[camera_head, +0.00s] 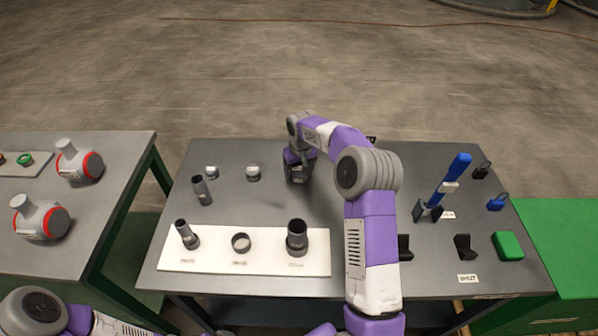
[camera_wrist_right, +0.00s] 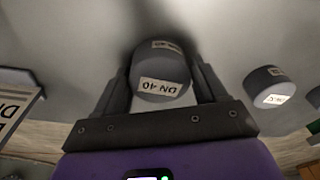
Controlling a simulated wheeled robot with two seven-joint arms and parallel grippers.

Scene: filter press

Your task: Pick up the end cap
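The grey end cap (camera_wrist_right: 160,85) with a white "DN 40" label is between the fingers of my right gripper (camera_wrist_right: 160,75) in the right wrist view. The fingers stand close along both its sides; I cannot tell whether they touch it. In the head view my right gripper (camera_head: 297,172) points down over the back middle of the table and hides this cap. Two similar grey caps (camera_head: 253,173) (camera_head: 212,172) stand to its left; one also shows at the right in the wrist view (camera_wrist_right: 270,87). My left gripper is out of view.
On the grey table (camera_head: 335,205), a dark tube (camera_head: 201,190) and a white board (camera_head: 215,262) with several fittings stand at the left. Black brackets (camera_head: 464,247), a blue-handled part (camera_head: 456,172) and a green block (camera_head: 507,246) are at the right.

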